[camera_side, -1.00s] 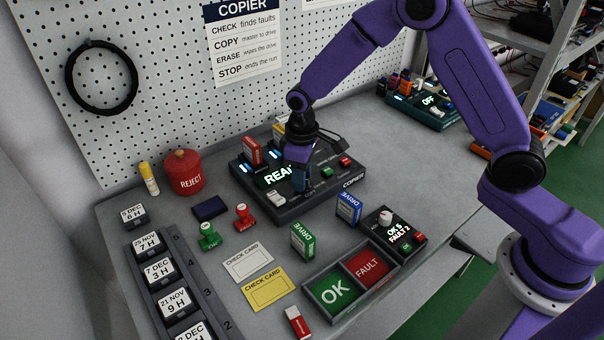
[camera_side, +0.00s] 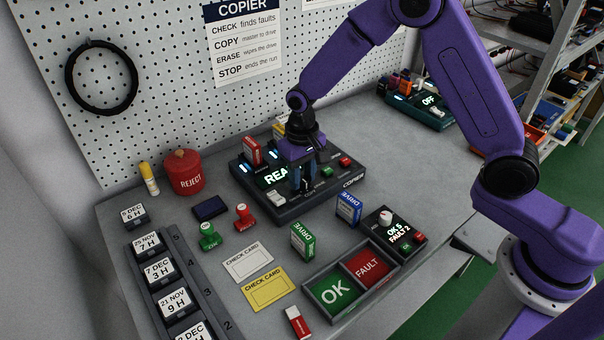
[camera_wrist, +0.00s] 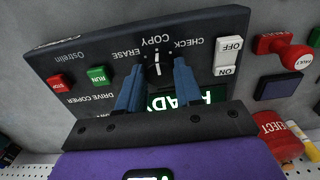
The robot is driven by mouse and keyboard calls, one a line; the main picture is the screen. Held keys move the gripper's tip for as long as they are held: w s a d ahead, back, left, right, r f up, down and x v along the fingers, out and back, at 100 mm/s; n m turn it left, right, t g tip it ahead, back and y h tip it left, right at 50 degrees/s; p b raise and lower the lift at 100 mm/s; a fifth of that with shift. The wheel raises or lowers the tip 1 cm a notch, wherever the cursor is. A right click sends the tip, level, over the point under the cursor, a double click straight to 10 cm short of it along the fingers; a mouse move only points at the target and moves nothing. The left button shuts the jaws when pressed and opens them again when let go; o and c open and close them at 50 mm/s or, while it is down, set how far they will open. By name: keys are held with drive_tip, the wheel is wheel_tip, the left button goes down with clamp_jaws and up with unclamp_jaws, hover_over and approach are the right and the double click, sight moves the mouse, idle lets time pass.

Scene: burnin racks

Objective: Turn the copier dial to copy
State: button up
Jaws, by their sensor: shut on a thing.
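The copier (camera_side: 325,190) is a dark box with a lit green display that reads READY in part; my gripper hides the rest. Its dial (camera_wrist: 156,67) sits between the labels ERASE, COPY and CHECK, seen upside down in the wrist view. My gripper (camera_wrist: 156,75) has its two blue fingers shut on the dial, one on each side. A white mark on the dial appears to point toward COPY. In the side view my gripper (camera_side: 302,190) comes down on the copier's front and hides the dial.
The copier's green RUN button (camera_wrist: 98,75) and red STOP button (camera_wrist: 59,81) lie beside the dial, with the white ON/OFF switch (camera_wrist: 228,56) on the other side. A red drive (camera_side: 252,151) stands at the copier's back. A blue drive (camera_side: 348,209) stands in front.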

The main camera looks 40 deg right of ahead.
sight(302, 179)
idle(0.4)
drive_tip(key=o, duration=1)
drive_tip(key=shift+r, duration=0.15)
wheel_tip(302, 179, up, 17)
drive_tip(key=shift+r, duration=0.15)
drive_tip(key=s+d+f+n, duration=0.1)
drive_tip(key=s+d+n, duration=0.2)
drive_tip(key=s, duration=0.7)
drive_tip(key=s+d+f+n, duration=0.1)
drive_tip(key=s+d+n, duration=0.3)
drive_tip(key=s, duration=0.7)
drive_tip(key=s+d+f+n, duration=0.2)
drive_tip(key=s+n, duration=0.3)
drive_tip(key=s, duration=0.5)
drive_tip(key=shift+s+d+n, duration=0.25)
drive_tip(key=shift+d+n, duration=0.05)
drive_tip(key=shift+d, duration=0.55)
